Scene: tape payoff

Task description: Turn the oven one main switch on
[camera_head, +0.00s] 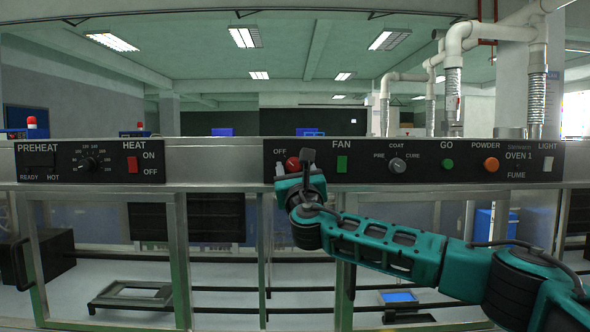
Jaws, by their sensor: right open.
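The oven's control panel (220,160) runs across the view and bears the label OVEN 1 at its right. A red round knob (292,164), beside the label OFF, sits left of the FAN switch and looks like the main switch. My right gripper (294,169) is open at this knob, one finger showing to its left and a dark part to its right. I cannot tell whether the fingers touch it. The gripper and wrist hide the panel just below and right of the knob. My left gripper is not in view.
The green FAN switch (341,164) is close to the right of my gripper. Further right are a COAT knob (397,165), a green GO button (448,164) and an orange POWDER button (491,165). A red HEAT switch (132,164) is at left. Framed glass doors lie below.

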